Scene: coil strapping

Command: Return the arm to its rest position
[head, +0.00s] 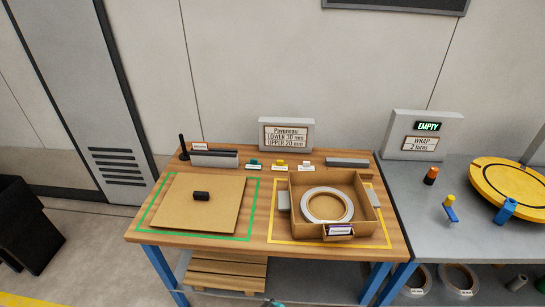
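My gripper and arm are not clearly in view in the head view. A small dark shape shows at the bottom edge, too cut off to identify. On the wooden workbench (262,177), an open cardboard box (370,224) stands inside a yellow outline at the right, with a pale coil ring (327,219) lying flat in it. A flat cardboard sheet (172,213) lies inside a green outline at the left. A short dark cylinder (201,196) lies on the sheet.
A sign (286,135) stands behind the bench, with a grey bin (214,159) and small colored items near the back edge. At right, a grey table holds a yellow round turntable (510,184) and an EMPTY display (428,126). A dark bin (27,225) stands at left.

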